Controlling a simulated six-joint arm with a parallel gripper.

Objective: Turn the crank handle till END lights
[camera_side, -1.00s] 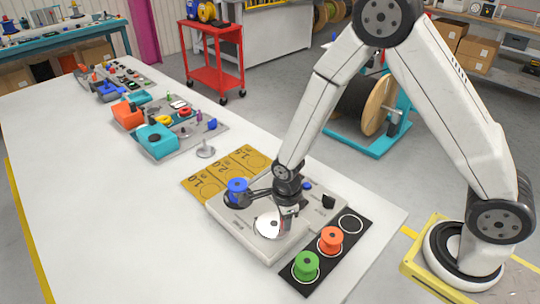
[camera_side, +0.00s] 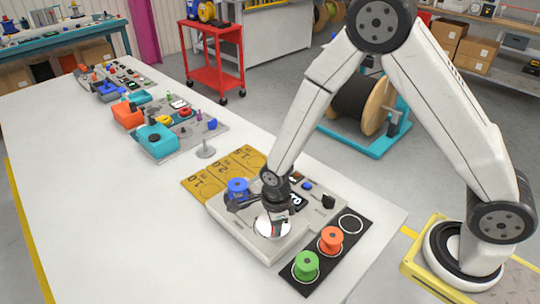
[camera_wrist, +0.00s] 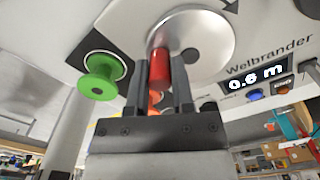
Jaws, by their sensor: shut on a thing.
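My gripper (camera_wrist: 160,90) is shut on the red crank handle (camera_wrist: 159,68), which stands on a silver crank disc (camera_wrist: 200,42).
A green spool (camera_side: 306,264) and an orange spool (camera_side: 330,239) stand on a black mat (camera_side: 332,262) in front of the machine. A yellow numbered board (camera_side: 205,184) lies behind it.

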